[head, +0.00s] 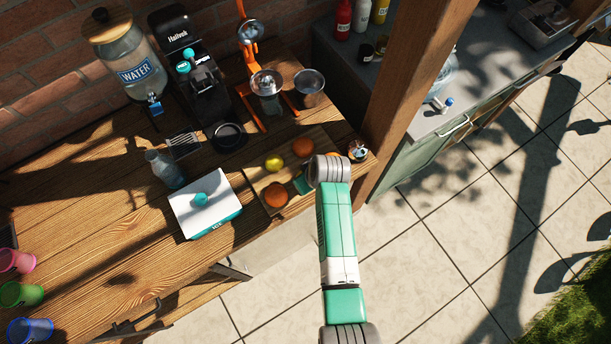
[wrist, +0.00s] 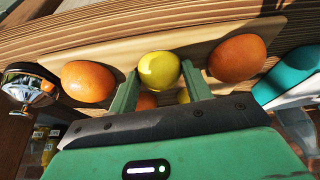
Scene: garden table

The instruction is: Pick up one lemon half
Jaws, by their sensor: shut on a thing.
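A glossy yellow lemon piece (wrist: 158,70) sits between the two green fingers of my gripper (wrist: 159,84) in the wrist view. The fingers are shut on its two sides. I cannot tell whether its cut face shows or whether it touches the board. In the head view, my gripper (head: 303,184) is over the right part of the wooden cutting board (head: 256,181), and the wrist hides the held piece.
Oranges lie close to both fingers, left (wrist: 88,81) and right (wrist: 237,58) in the wrist view. Another orange (head: 303,147) lies farther back. A white and teal box (head: 204,207) stands left of the board. An orange-framed juicer (head: 265,84) stands behind.

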